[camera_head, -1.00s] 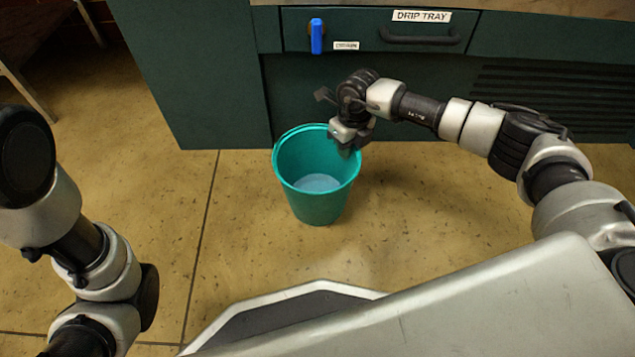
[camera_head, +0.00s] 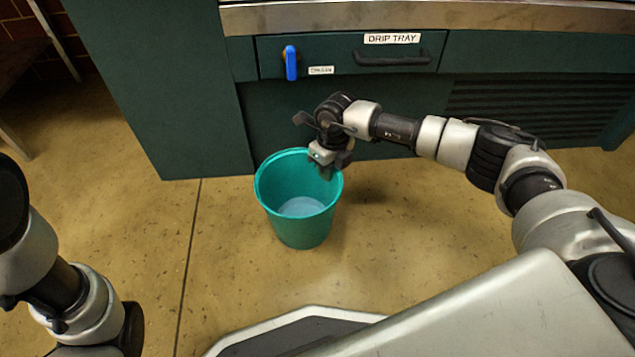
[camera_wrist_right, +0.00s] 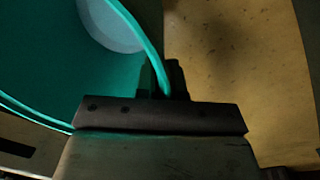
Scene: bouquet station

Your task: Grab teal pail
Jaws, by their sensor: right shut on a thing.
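The teal pail (camera_head: 300,225) is upright in the middle of the head view, with some pale liquid or a pale bottom showing inside. My right gripper (camera_head: 330,168) is at the pail's upper right rim. In the right wrist view the gripper (camera_wrist_right: 163,80) is shut on the pail's rim (camera_wrist_right: 135,28), with one finger on each side of the wall. Whether the pail touches the floor is hard to tell. My left arm shows at the left edge of the head view, but its gripper is out of view.
A dark green cabinet with a drawer labelled DRIP TRAY (camera_head: 440,60) stands behind the pail. A blue handle (camera_head: 291,62) is on its front, left of the drawer label. The tan floor (camera_head: 220,270) around the pail is clear.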

